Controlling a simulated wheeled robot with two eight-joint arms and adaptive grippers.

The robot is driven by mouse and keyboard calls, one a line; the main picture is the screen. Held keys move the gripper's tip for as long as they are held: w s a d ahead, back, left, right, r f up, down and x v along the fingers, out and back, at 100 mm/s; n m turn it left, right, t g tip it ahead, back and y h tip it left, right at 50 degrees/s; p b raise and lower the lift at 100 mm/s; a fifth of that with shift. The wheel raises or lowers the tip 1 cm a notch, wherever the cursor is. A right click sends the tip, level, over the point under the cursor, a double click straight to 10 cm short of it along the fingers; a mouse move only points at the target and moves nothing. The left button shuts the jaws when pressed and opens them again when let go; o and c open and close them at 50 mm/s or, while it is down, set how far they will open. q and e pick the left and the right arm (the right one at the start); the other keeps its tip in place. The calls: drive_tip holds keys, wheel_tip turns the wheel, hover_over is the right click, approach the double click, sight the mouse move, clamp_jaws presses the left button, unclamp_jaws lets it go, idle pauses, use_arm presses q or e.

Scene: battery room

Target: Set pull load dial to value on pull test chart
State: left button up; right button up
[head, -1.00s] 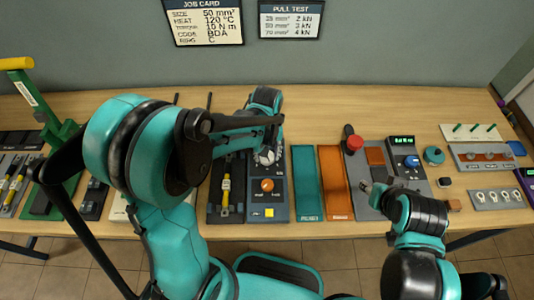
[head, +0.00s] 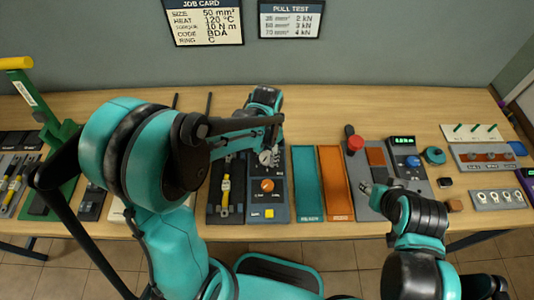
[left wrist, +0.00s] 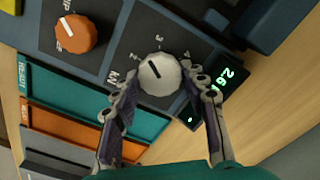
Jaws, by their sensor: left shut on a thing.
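The pull load dial (left wrist: 160,73) is a pale round knob with a black pointer line, on a dark panel with printed scale figures. It also shows small in the head view (head: 265,158). My left gripper (left wrist: 165,80) is shut on the dial, one finger on each side. A green display (left wrist: 229,78) beside it reads about 2.6, its end hard to read. The pull test chart (head: 291,20) on the wall lists 2, 3 and 4 kN, the middle line being 50 mm². The job card (head: 204,22) gives size 50 mm². My right gripper (head: 368,187) hangs over a grey unit.
An orange knob (left wrist: 75,34) sits beside the dial on the same panel. Teal (head: 307,180) and orange (head: 335,180) trays lie to the right. A red button (head: 355,143) and a blue-knob unit (head: 407,158) stand further right.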

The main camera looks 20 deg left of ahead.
sight(267, 157)
use_arm(q)
drive_tip(key=m, duration=0.4)
drive_tip(key=shift+m, duration=0.4)
idle(0.4)
drive_tip(key=o, duration=1.2)
drive_tip(key=shift+c, duration=0.2)
wheel_tip(267, 157, up, 12)
drive_tip(key=s+a+n+t, duration=0.4)
drive_tip(key=s+n+t, duration=0.3)
drive_tip(key=s+n, duration=0.3)
drive_tip(key=shift+s+a+f+n+b, duration=0.2)
drive_tip(key=shift+a+f+n+b, duration=0.15)
drive_tip(key=shift+n, duration=0.35)
